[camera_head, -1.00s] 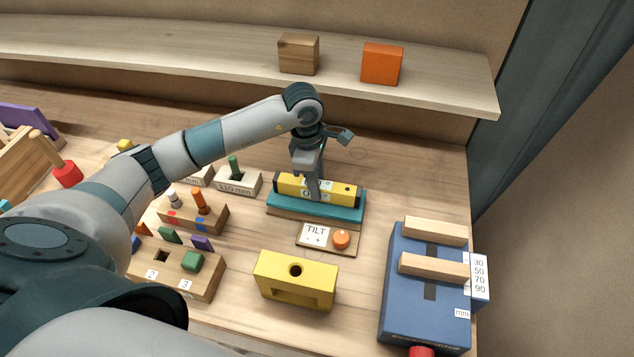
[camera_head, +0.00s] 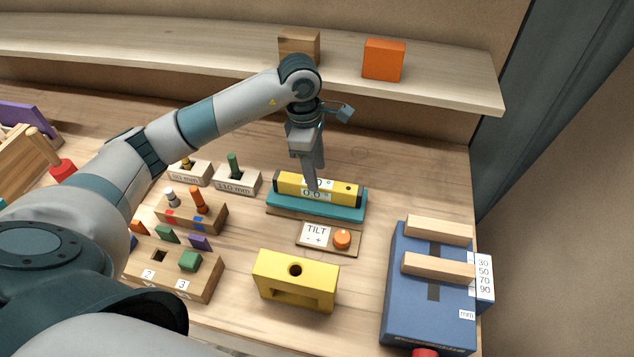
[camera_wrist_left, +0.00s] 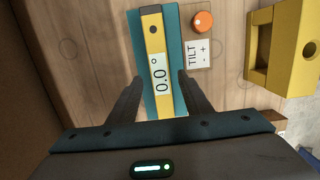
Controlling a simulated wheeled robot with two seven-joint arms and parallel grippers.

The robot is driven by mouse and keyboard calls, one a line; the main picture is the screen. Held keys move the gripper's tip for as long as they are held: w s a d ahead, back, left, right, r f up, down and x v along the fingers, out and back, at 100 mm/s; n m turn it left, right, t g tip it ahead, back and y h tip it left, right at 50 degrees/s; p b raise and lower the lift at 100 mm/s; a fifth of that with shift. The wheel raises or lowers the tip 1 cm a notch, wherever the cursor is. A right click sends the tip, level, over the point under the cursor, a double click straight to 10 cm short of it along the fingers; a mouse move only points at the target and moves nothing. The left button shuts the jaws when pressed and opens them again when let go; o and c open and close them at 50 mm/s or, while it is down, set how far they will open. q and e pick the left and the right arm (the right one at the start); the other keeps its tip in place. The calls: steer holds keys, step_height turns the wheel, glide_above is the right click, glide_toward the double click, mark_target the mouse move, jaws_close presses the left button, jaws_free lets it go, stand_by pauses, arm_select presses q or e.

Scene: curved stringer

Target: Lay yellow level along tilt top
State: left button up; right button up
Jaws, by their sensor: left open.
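The yellow level (camera_head: 337,190) with black ends lies lengthwise along the teal top (camera_head: 345,207) of the tilt stand. It also shows in the left wrist view (camera_wrist_left: 153,35), where its display reads 0.0°. The teal top shows along both sides of it there (camera_wrist_left: 174,45). My left gripper (camera_head: 312,187) is above the level near its middle. In the left wrist view its two fingers (camera_wrist_left: 158,82) stand apart on either side of the level, with gaps between, so it is open and empty. My right gripper is not in view.
The TILT label and orange knob (camera_head: 342,239) sit in front of the stand. A yellow block with a hole (camera_head: 296,280) stands nearer, a blue device with wooden bars (camera_head: 428,300) at right. Peg blocks (camera_head: 192,215) lie at left. The table right of the stand is clear.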

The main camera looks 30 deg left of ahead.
arm_select(q)
step_height(320, 180, up, 7)
steer(key=b, duration=0.2)
steer(key=shift+a, duration=0.45)
steer(key=shift+s+r, duration=0.1)
steer(key=shift+s, duration=0.15)
